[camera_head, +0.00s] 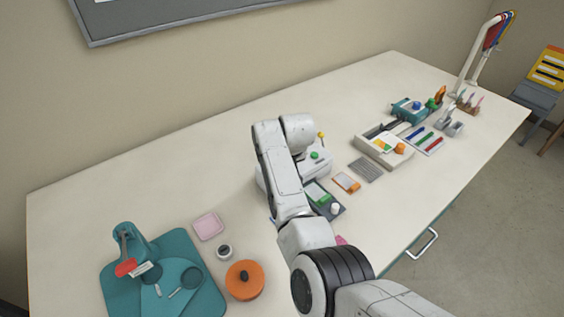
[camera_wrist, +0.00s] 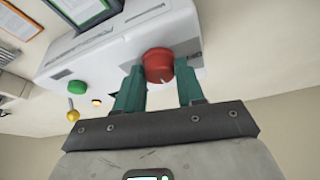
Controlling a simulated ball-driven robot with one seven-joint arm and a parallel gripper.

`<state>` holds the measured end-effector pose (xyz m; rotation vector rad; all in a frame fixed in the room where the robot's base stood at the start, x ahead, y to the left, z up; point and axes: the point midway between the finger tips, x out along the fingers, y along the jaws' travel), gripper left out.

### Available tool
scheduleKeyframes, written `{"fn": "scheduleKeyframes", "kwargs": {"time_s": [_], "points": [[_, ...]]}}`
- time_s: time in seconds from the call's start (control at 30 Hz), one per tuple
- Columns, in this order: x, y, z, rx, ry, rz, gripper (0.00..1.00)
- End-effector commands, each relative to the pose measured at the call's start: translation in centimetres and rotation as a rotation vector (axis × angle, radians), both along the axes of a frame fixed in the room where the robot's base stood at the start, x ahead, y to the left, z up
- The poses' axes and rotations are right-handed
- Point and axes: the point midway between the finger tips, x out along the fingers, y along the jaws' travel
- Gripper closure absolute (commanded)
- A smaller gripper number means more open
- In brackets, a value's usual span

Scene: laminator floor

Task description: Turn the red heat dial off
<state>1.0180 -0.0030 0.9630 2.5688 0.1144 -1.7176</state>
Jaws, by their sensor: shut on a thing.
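The red heat dial (camera_wrist: 158,66) is a round red knob on the white laminator (camera_wrist: 100,45), with a small white pointer mark on its lower face. In the wrist view my gripper (camera_wrist: 160,82) has its two teal fingers on either side of the dial, shut on it. In the head view the laminator (camera_head: 315,168) stands near the middle of the table, partly behind my arm. The dial and my fingertips are hidden there. The laminator also has a green button (camera_wrist: 63,87), a yellow-knobbed lever (camera_wrist: 73,115) and a small lit lamp (camera_wrist: 96,102).
A small dark tray (camera_head: 336,213) and an orange-edged card (camera_head: 346,182) lie close to the laminator. The table's back left is bare.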

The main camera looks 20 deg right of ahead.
Motion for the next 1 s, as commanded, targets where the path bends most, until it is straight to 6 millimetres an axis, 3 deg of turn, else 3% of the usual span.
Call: {"fn": "scheduleKeyframes", "kwargs": {"time_s": [1.0], "points": [[0.43,-0.54,-0.2,-0.002,-0.004,0.89,0.92]]}}
